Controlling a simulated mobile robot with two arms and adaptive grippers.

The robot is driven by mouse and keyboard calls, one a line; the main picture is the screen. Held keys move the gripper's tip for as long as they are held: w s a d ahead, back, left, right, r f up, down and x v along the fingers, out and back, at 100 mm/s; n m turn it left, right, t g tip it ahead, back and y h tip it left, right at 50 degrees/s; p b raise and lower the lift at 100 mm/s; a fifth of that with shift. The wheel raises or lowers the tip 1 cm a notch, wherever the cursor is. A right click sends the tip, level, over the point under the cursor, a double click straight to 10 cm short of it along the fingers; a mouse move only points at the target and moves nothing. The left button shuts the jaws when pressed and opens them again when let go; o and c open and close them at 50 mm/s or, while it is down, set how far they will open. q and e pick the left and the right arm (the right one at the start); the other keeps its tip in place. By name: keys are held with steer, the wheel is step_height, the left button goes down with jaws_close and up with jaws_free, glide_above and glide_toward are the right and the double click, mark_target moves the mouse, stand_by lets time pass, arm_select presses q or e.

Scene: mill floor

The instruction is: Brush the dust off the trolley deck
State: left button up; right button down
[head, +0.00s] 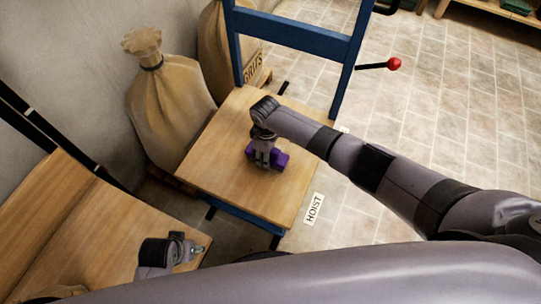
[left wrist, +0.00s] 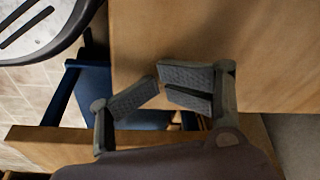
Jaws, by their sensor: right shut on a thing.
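The trolley deck (head: 218,145) is a light wooden board on a blue frame, in the middle of the head view. My right gripper (head: 264,160) points down over its right half and is shut on a purple brush (head: 281,159). The brush is low at the deck; whether it touches is unclear. I cannot make out dust at this size. My left gripper (head: 195,250) hangs near the bench edge at lower left. In the left wrist view its fingers (left wrist: 158,88) angle towards each other with nothing visible between them; how far they are closed is unclear.
The trolley's blue handle frame (head: 300,35) rises at the deck's far edge. Tied sacks (head: 165,100) stand left of it against the wall. A red-knobbed lever (head: 393,64) sticks out at right. A wooden bench (head: 75,225) fills the lower left. A HOIST label (head: 314,208) lies on the floor.

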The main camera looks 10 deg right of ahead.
arm_select(q)
steer(key=shift+w+r, duration=0.2)
steer(key=shift+r, duration=0.7)
arm_select(e)
steer(key=shift+w+a+f, duration=0.15)
steer(key=shift+a+f, duration=0.05)
steer(key=shift+a, duration=0.15)
arm_select(q)
steer(key=shift+w+r+b, duration=0.15)
steer(key=shift+r+b, duration=0.5)
steer(key=shift+r, duration=0.85)
arm_select(e)
steer(key=shift+w+a, duration=0.4)
steer(key=shift+a, duration=0.1)
arm_select(q)
steer(key=shift+r+t+b, duration=0.3)
steer(key=shift+r+b, duration=0.2)
steer(key=shift+r, duration=1.35)
arm_select(e)
steer(key=shift+w+a+r, duration=0.15)
steer(key=shift+w+a, duration=0.3)
steer(key=shift+a, duration=0.15)
steer(key=shift+w+a+r, duration=0.1)
arm_select(q)
steer(key=shift+s+r, duration=0.25)
steer(key=shift+r, duration=0.15)
arm_select(e)
steer(key=shift+r, duration=0.1)
